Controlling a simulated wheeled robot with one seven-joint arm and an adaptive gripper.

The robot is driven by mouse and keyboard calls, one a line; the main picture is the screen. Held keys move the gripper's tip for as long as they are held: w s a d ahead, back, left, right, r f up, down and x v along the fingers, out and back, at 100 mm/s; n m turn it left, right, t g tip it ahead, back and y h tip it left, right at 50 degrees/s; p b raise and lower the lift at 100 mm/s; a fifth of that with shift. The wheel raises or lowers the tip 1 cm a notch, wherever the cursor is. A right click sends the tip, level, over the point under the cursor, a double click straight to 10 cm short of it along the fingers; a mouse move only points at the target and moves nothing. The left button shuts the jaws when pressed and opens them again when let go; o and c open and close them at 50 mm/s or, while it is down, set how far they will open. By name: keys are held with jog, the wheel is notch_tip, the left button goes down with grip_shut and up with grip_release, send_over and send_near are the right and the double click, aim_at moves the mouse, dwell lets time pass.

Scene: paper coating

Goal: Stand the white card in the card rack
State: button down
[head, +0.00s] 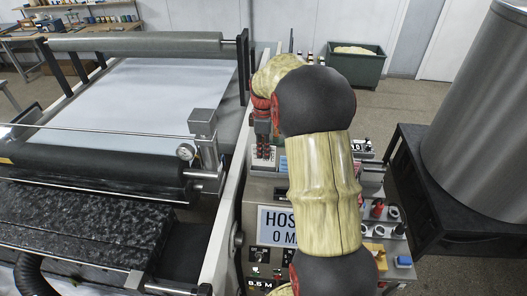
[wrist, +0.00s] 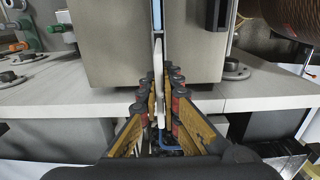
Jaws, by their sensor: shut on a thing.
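My gripper (wrist: 161,80) is in the lower middle of the wrist view, its two padded fingers closed on a thin white card (wrist: 158,60). The card is seen nearly edge-on and stands upright between the fingers, reaching beyond their tips toward a grey metal box. In the head view my arm covers much of the console top, and the card cannot be made out there. I cannot pick out the card rack with certainty in either view.
The grey metal box (wrist: 110,45) stands on a pale ledge (wrist: 60,88) ahead of my gripper. In the head view, rollers (head: 95,165) and a white web (head: 165,85) lie left. A large metal cylinder (head: 480,130) stands right, and a green bin (head: 355,68) stands behind.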

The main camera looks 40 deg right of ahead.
aim_at(263, 166)
jog(key=shift+f+b, duration=1.25)
jog(key=shift+f, duration=1.1)
jog(key=c, duration=1.9)
grip_release()
jog(key=shift+r, duration=0.15)
notch_tip(263, 166, up, 12)
jog(key=shift+f, duration=0.1)
